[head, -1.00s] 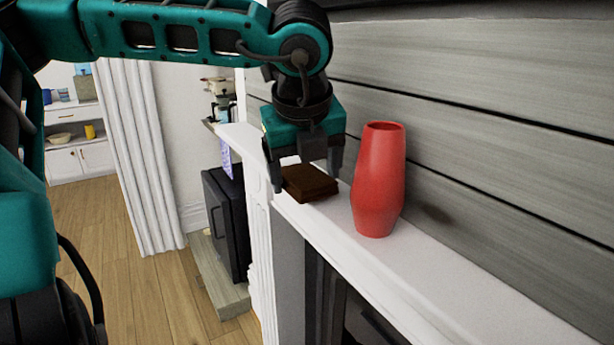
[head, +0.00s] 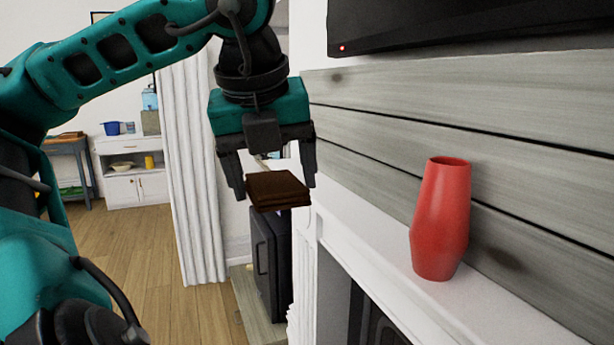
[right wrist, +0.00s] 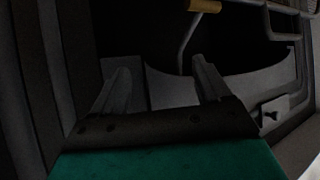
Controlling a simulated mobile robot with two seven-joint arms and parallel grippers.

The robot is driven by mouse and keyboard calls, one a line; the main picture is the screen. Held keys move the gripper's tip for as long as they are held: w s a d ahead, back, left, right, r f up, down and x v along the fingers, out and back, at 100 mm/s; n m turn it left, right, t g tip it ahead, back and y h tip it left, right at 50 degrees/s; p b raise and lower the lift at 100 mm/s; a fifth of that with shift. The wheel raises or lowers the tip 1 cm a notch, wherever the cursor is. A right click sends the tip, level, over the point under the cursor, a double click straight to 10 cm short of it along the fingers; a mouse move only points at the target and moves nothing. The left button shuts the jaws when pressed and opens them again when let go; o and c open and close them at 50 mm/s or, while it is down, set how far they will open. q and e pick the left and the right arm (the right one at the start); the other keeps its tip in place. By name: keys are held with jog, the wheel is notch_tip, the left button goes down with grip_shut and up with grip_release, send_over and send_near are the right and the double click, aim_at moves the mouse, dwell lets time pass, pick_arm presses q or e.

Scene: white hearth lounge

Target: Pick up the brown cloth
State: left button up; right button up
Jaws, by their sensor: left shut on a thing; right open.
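The brown cloth (head: 277,190) is a dark, folded, flat stack in the head view. My left gripper (head: 274,190) points down with a finger on either side of the cloth and is shut on it. The cloth hangs clear of the white mantel shelf, to the left of it in the picture. My right gripper (right wrist: 160,85) shows in the right wrist view with its two fingers apart and nothing between them.
A red vase (head: 441,220) stands upright on the white mantel (head: 385,235), right of the cloth. A black stove-like box (head: 270,262) stands below. A white curtain (head: 190,170) hangs behind. The right wrist view is dark, with a yellow-ended metal bar (right wrist: 190,32).

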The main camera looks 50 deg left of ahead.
pick_arm(q)
jog(key=s+a+b, duration=0.2)
jog(key=s, duration=0.5)
jog(key=shift+b, duration=0.4)
